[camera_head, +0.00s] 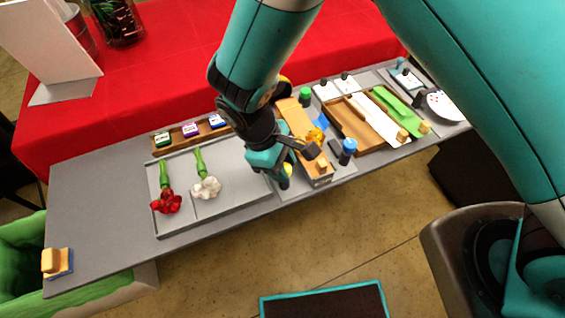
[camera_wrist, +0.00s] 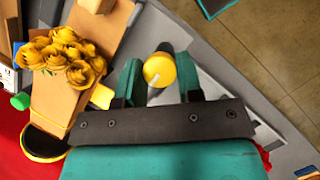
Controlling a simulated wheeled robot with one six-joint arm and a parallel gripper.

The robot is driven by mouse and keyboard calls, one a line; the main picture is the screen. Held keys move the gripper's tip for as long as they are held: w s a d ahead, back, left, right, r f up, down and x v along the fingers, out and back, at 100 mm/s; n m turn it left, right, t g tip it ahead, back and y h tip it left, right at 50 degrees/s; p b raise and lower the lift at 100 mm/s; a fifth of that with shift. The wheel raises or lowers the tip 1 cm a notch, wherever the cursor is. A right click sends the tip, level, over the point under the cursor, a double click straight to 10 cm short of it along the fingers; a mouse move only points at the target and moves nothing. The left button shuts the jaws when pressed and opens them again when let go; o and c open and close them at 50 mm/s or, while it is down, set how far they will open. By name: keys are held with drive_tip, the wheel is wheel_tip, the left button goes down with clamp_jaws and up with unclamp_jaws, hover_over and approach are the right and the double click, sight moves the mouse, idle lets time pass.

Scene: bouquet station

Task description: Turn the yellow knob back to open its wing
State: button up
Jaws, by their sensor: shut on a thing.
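The yellow knob (camera_wrist: 159,70) has a round top with a short white mark. It sits between the two teal fingers of my gripper (camera_wrist: 159,80), which is shut on it. In the head view my gripper (camera_head: 284,166) is low over the table, and the yellow knob (camera_head: 287,169) shows partly beside its fingers. A bouquet of yellow flowers (camera_wrist: 66,55) lies on brown wrap (camera_wrist: 58,100) beside the knob; the flowers also show in the head view (camera_head: 315,135). Which panel is the yellow knob's wing, and its position, I cannot tell.
A blue knob (camera_head: 348,147) and a green knob (camera_head: 305,96) stand close by. A grey tray (camera_head: 230,198) holds a red flower (camera_head: 166,202) and a white flower (camera_head: 206,187). Wooden trays (camera_head: 352,128) lie to the right. The table's (camera_head: 100,190) left part is mostly clear.

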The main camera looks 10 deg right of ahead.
drive_tip(key=shift+w, duration=0.1)
drive_tip(key=o, duration=0.9)
drive_tip(key=b+v, duration=0.2)
drive_tip(key=v, duration=1.5)
drive_tip(key=shift+r, duration=0.2)
drive_tip(key=s+d+r+m+y, duration=0.1)
drive_tip(key=d+r+y, duration=0.15)
drive_tip(key=d, duration=0.35)
drive_tip(key=s+d+r+m+y, duration=0.1)
drive_tip(key=d+r, duration=0.3)
drive_tip(key=d, duration=0.1)
drive_tip(key=s+d+m+y, duration=0.1)
drive_tip(key=s, duration=0.2)
drive_tip(key=s+d+r+m+t+y, duration=0.1)
drive_tip(key=s+d+y, duration=0.1)
drive_tip(key=s, duration=0.2)
drive_tip(key=s+d+r+m+y, duration=0.1)
drive_tip(key=s+d+y, duration=0.1)
drive_tip(key=s, duration=0.2)
drive_tip(key=shift+d+t, duration=0.2)
drive_tip(key=shift+t, duration=0.2)
